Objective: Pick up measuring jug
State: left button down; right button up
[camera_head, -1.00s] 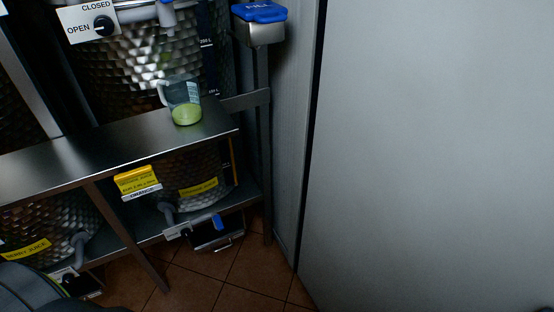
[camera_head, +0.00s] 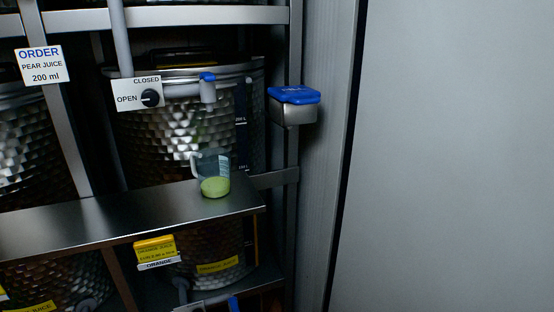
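A clear measuring jug (camera_head: 212,172) stands upright near the right end of a metal shelf (camera_head: 95,222). It holds a pale green liquid low in its body. Its handle is on the left side, and a printed scale shows on its wall. It stands below and a little to the right of a tap (camera_head: 207,88) with a blue top on a hammered steel tank. Neither of my grippers shows in the head view.
The steel tank (camera_head: 165,150) has an OPEN/CLOSED dial plate (camera_head: 138,95). A steel box with a blue lid (camera_head: 293,105) is fixed on the frame at right. A grey wall panel (camera_head: 455,155) fills the right side. An order sign (camera_head: 41,65) reads pear juice 200 ml.

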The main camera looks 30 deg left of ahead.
aim_at(214, 175)
jog(key=j+u, duration=0.1)
jog(key=u, duration=0.3)
jog(key=j+u, duration=0.1)
jog(key=u, duration=0.25)
jog(key=j+u, duration=0.15)
jog(key=u, duration=0.25)
